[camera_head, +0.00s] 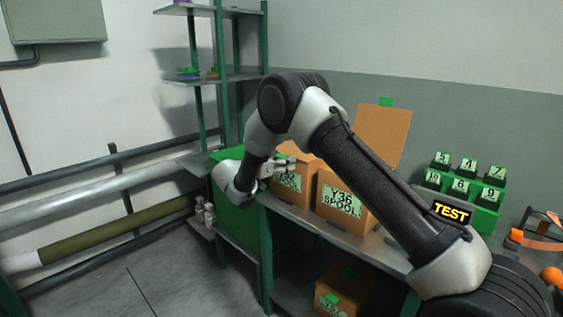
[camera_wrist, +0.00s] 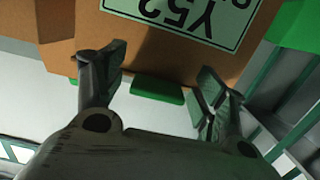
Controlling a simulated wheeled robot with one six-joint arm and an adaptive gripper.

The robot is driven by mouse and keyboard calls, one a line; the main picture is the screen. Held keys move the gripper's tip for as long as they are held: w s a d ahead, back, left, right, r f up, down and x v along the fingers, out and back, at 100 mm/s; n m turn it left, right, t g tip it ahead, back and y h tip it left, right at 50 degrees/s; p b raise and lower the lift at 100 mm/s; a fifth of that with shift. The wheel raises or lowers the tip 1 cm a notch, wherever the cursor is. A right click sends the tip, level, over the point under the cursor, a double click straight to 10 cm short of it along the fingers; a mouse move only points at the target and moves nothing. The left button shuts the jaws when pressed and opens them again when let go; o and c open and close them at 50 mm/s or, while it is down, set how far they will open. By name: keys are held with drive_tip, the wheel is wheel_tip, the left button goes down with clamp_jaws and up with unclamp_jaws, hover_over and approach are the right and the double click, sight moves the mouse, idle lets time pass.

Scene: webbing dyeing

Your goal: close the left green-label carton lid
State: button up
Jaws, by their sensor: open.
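The left carton (camera_head: 291,186) is orange-brown with a green label and stands on the bench, partly hidden by my arm. In the wrist view the carton's label (camera_wrist: 197,15) reads Y52 upside down, and a green tab (camera_wrist: 157,90) sticks out past the carton's edge. My gripper (camera_head: 286,165) is at this carton, open and empty; its fingers also show in the wrist view (camera_wrist: 162,95), either side of the tab.
The Y36 SPOOL carton (camera_head: 340,200) stands close on the right with its lid (camera_head: 384,134) upright. Another carton (camera_head: 335,292) sits on the lower shelf. A green numbered rack (camera_head: 480,190) and a TEST sign (camera_head: 452,212) stand further right. A green shelf unit (camera_head: 195,80) rises behind left.

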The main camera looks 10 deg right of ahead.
drive_tip(key=v, duration=1.2)
